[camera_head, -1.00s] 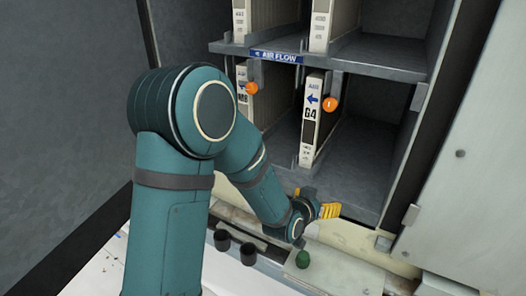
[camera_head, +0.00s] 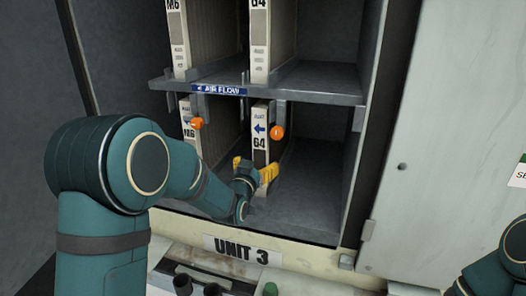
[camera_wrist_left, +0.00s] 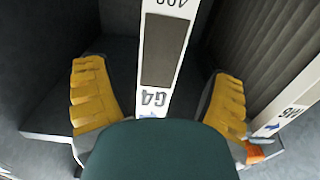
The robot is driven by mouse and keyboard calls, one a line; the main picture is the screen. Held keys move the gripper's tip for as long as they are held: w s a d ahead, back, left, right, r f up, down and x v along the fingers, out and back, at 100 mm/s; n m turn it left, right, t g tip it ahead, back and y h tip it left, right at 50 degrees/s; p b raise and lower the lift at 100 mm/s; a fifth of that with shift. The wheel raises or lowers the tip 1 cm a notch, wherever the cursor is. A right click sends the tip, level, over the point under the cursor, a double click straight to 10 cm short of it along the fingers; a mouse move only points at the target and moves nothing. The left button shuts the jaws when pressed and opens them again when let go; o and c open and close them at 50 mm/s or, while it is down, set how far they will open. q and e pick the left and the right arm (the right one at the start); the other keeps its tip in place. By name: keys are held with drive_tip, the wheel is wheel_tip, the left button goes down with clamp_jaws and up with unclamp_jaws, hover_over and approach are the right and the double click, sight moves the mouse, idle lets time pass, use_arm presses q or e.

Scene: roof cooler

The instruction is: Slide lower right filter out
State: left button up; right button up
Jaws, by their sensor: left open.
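The lower right filter (camera_head: 261,118), a narrow pale panel marked G4 with a blue arrow, stands upright in the lower bay of the cabinet. My left gripper (camera_head: 253,168), with yellow fingers, is open at the lower part of its front edge. In the left wrist view the filter's front (camera_wrist_left: 163,50) shows upside down between the two spread fingers (camera_wrist_left: 160,100), with a gap on each side. The dark green gripper body hides its end there. My right gripper is out of view; only part of my right arm shows at the lower right.
An orange knob (camera_head: 277,132) hangs beside the filter's top, another (camera_head: 197,123) by the M6 filter (camera_head: 188,135) to the left. A shelf with an AIR FLOW label (camera_head: 219,90) crosses above. The bay right of G4 is empty. A pale panel (camera_head: 450,130) stands right.

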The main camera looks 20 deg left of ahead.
use_arm(q)
drive_tip(key=w+b, duration=0.2)
drive_tip(key=w, duration=0.4)
drive_tip(key=shift+w+d+f, duration=0.1)
drive_tip(key=shift+w+f, duration=0.05)
drive_tip(key=shift+w, duration=0.65)
drive_tip(key=shift+r, duration=0.2)
drive_tip(key=c, duration=1.3)
drive_tip(key=shift+c, duration=0.3)
drive_tip(key=shift+s, duration=0.1)
